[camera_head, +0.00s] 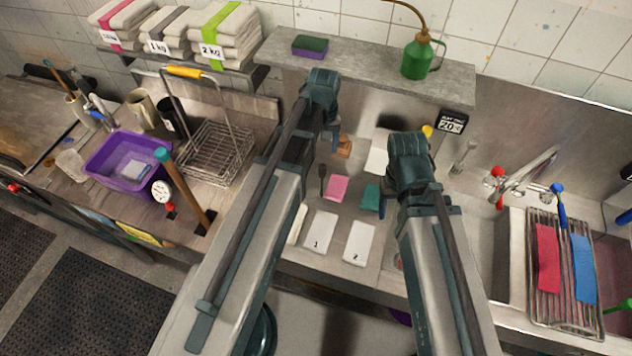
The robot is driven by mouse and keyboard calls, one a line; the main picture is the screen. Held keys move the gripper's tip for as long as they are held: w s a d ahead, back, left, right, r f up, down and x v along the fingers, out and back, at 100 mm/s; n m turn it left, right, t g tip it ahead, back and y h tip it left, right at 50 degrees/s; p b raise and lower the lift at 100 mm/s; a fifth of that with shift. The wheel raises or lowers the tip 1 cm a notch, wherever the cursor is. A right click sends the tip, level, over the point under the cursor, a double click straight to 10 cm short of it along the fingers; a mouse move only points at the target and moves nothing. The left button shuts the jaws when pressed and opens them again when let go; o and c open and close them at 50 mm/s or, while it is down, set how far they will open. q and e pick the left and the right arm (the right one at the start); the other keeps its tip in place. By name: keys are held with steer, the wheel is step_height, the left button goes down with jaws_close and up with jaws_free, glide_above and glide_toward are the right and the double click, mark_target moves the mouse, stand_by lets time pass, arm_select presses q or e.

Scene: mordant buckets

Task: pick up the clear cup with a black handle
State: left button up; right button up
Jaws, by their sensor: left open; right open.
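I cannot clearly make out a clear cup with a black handle. A small pale, see-through-looking item (70,161) lies on the left bench, left of the purple basin; it is too small to tell whether it has a handle. My two arms reach up from the bottom across the middle and hide part of the bench. The left arm's far joint is near the back shelf, and the right arm's is lower and to the right. I cannot make out the fingers of either gripper.
A purple basin (95,178), a black cup (172,118), a beige mug (141,106) and a wire basket (214,152) crowd the left bench. A green oil can (416,57) stands on the back shelf (365,68). A rack (567,312) with red and blue cloths is right.

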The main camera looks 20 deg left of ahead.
mark_target(322, 173)
arm_select(q)
step_height(322, 173, down, 8)
steer(key=b, duration=0.7)
step_height(322, 173, down, 5)
steer(key=b, duration=0.5)
steer(key=shift+f+b, duration=0.2)
steer(key=shift+b, duration=0.2)
steer(key=shift+r, duration=0.1)
steer(key=shift+c, duration=0.2)
jaws_close()
stand_by(0.4)
